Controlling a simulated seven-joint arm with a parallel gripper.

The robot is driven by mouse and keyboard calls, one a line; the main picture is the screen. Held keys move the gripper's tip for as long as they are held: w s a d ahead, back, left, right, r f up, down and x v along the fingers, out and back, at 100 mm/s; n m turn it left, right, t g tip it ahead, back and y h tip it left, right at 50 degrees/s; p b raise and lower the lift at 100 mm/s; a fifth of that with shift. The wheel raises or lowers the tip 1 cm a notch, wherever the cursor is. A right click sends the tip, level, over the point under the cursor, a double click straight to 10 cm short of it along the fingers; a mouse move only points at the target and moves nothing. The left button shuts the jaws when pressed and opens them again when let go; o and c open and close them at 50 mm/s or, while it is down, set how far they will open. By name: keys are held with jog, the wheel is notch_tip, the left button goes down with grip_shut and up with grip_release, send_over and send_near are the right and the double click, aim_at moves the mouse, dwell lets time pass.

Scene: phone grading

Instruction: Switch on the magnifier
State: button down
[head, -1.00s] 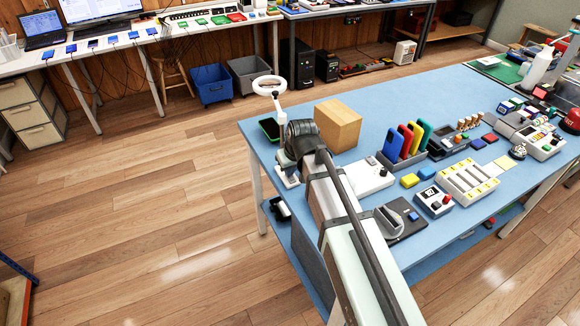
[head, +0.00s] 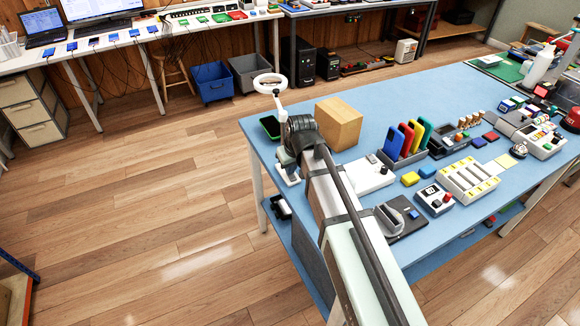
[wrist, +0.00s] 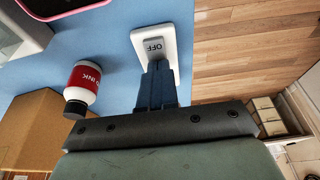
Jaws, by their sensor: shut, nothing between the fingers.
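The magnifier (head: 270,84) has a white ring head on a stem near the far left corner of the blue table, in the head view. Its white base (head: 289,178) is partly hidden by my arm. In the wrist view, a white plate (wrist: 176,24) bears a grey rocker switch (wrist: 153,46) whose visible label reads OFF, upside down in the picture. My gripper (wrist: 158,66) is shut and empty, its fingertips right at the switch's near edge. I cannot tell whether they touch it. My arm hides the gripper in the head view.
The box (head: 339,122) also shows in the head view. The table edge is close on the right.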

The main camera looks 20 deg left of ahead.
jog(key=shift+s+d+f, duration=0.25)
jog(key=shift+s+d, duration=0.35)
jog(key=shift+s, duration=0.05)
jog(key=shift+r, duration=0.6)
jog(key=v, duration=1.3)
jog(key=shift+w+a+r, duration=0.2)
jog(key=shift+w+a, duration=0.35)
jog(key=shift+w, duration=0.15)
